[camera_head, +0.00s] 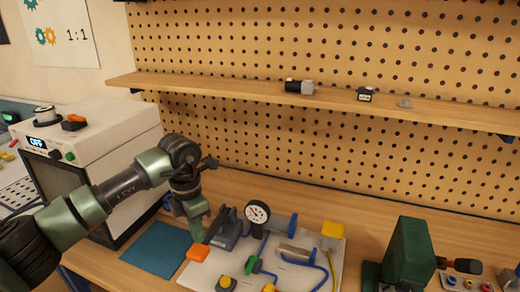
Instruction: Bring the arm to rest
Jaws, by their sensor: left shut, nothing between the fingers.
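My left arm comes in from the left edge, with green and black links. Its gripper (197,232) points down, shut and empty, over the left edge of a white board, just above an orange block (197,252). I cannot tell whether the fingertips touch the block. My right gripper is not in view.
The white board (300,276) carries a gauge (257,212), blue tubing and a yellow block (332,232). A blue mat (158,250) lies to the left, by a white boxy machine (110,140). A green press-like device (408,252) stands right. A wooden shelf (220,88) runs above.

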